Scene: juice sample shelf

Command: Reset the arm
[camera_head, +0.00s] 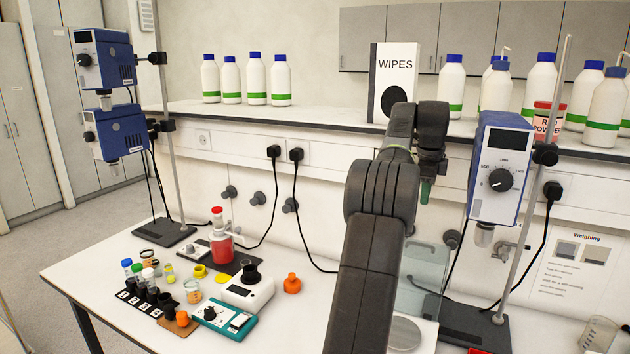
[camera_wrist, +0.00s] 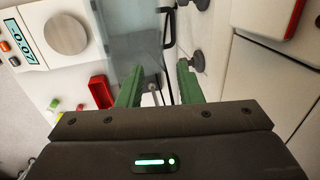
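My arm rises from the bottom of the head view and bends at the height of the shelf. My gripper (camera_head: 425,190) hangs beyond the bend, in front of the wall below the shelf, mostly hidden by my arm. In the wrist view, the two green fingers of my gripper (camera_wrist: 160,85) stand apart with nothing held between them. The wrist camera looks past them at a clear panel, a black cable and a white wall.
A white WIPES box (camera_head: 396,75) and several white bottles stand on the shelf (camera_head: 320,113). A blue stirrer (camera_head: 500,168) on a stand is close right of my arm. Vials, a red-filled bottle (camera_head: 221,245) and small devices crowd the bench's left. A balance pan (camera_wrist: 65,35) shows in the wrist view.

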